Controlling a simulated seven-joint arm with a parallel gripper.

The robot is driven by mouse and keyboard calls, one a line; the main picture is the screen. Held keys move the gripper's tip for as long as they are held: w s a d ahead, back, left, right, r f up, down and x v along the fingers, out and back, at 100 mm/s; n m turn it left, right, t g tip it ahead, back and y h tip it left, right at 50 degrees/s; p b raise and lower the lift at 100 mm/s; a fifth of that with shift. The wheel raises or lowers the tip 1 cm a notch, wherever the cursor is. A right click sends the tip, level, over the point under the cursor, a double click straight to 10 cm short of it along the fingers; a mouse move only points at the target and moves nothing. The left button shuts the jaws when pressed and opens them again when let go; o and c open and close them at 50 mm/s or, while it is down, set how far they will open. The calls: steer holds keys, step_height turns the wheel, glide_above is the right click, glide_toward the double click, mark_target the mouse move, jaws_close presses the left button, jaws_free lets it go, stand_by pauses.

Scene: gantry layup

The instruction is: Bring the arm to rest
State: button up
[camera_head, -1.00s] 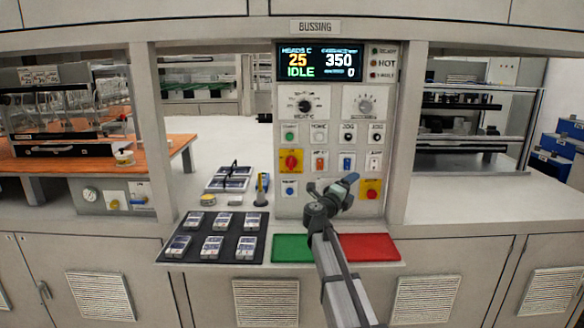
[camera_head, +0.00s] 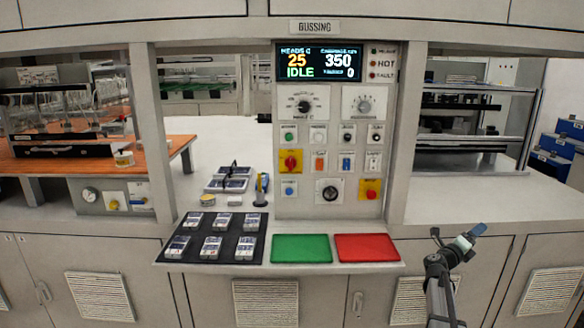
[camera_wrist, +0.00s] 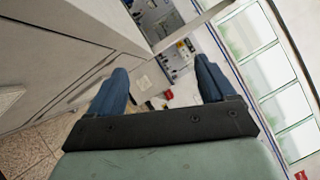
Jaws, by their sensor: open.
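My gripper (camera_head: 474,238) is at the lower right in the head view, in front of the cabinet doors and to the right of the red tray. It holds nothing. In the wrist view my gripper (camera_wrist: 168,84) shows two blue fingers spread wide apart with no object between them. The wrist picture is tilted, and the panel and shelf appear small and far off beyond the fingers.
The control panel (camera_head: 331,138) reads 25, 350 and IDLE. On the shelf below are a green tray (camera_head: 301,248), a red tray (camera_head: 366,247) and a black mat (camera_head: 197,241) with several small packs. The counter (camera_head: 480,199) at right is clear.

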steer(key=a+f+n+t+y, duration=0.2)
steer(key=a+f+n+y, duration=0.4)
steer(key=a+f+n, duration=0.5)
steer(key=a+f+n+t+y, duration=0.2)
steer(key=a+f+n+y, duration=0.35)
steer(key=f, duration=0.95)
steer(key=s+a+f+n+g+y, duration=0.3)
steer(key=s+a+f, duration=0.3)
steer(key=a+f, duration=0.3)
steer(key=s+a+f+n+g+y, duration=0.3)
steer(key=s+a+f, duration=0.3)
steer(key=a+f, duration=0.3)
steer(key=s+a+f+n+g+y, duration=0.1)
steer(key=s+a+f+n+g, duration=0.2)
steer(key=s, duration=0.4)
steer(key=s+a+f+n+g, duration=0.1)
steer(key=s+a+f+g, duration=0.2)
steer(key=s, duration=0.4)
steer(key=s+a+f+n+g+y, duration=0.1)
steer(key=s+a+f+n, duration=0.15)
steer(key=s+f, duration=0.4)
steer(key=s+r+n+g+h, duration=0.1)
steer(key=s+n+g, duration=0.4)
steer(key=s, duration=1.9)
steer(key=g+h, duration=0.1)
steer(key=g, duration=0.2)
steer(key=shift+s+a+r, duration=0.15)
steer(key=shift+a+r, duration=0.05)
steer(key=shift+r, duration=0.1)
